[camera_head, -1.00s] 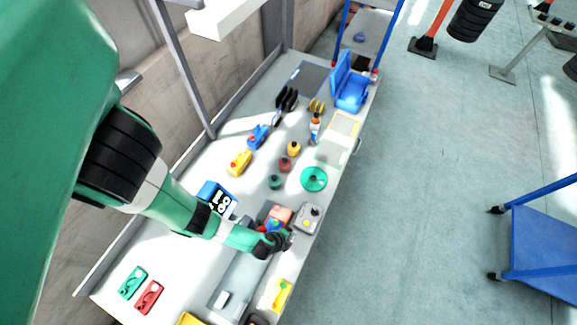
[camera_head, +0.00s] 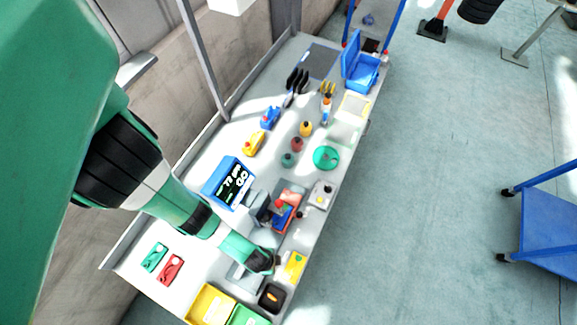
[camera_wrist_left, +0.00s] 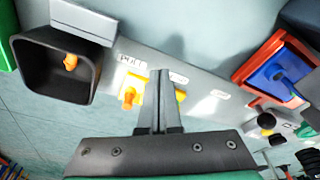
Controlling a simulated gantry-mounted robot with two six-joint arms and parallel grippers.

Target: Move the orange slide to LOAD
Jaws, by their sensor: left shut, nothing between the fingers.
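A small orange piece (camera_wrist_left: 129,95) on a yellow plate (camera_wrist_left: 138,83) shows in the left wrist view, just left of my left gripper (camera_wrist_left: 160,75). I take it for the orange slide. My left fingers are shut and empty, and they hide the middle of the plate. A small label above the plate seems to read PULL; other labels are too blurred to read, so I cannot tell which is LOAD. In the head view my left gripper (camera_head: 268,265) is beside the yellow plate (camera_head: 295,265) at the bench's front edge. My right gripper is not in view.
A red-orange tray (camera_wrist_left: 262,62) with a blue lever block is right. A blue-framed screen (camera_head: 229,184) and yellow bin (camera_head: 208,304) stand on the bench. The floor at right is clear around a blue cart.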

